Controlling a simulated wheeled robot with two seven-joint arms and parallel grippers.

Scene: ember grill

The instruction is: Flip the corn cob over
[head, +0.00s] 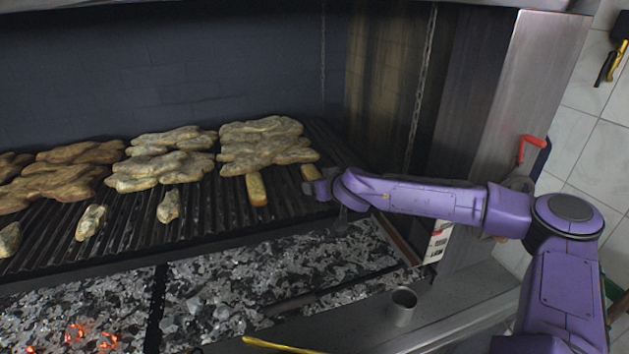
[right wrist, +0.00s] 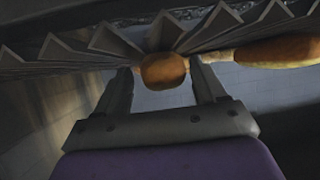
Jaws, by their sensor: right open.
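Two yellow corn cobs lie on the grate in the head view, one (head: 257,189) below the right pile of food and one (head: 310,173) farther right, partly hidden by my right gripper (head: 322,187). In the right wrist view a rounded orange-brown cob end (right wrist: 163,71) shows between the fingers of my right gripper (right wrist: 163,76). The gripper is open, with one finger on each side of the cob; whether either finger touches it I cannot tell. My left gripper is not in view.
The grill grate (head: 215,205) holds several piles of browned food (head: 265,145) and small pieces. Coals (head: 235,290) lie below its front edge. A metal cup (head: 402,306) stands on the front ledge. Another yellowish piece (right wrist: 280,50) shows at right in the wrist view.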

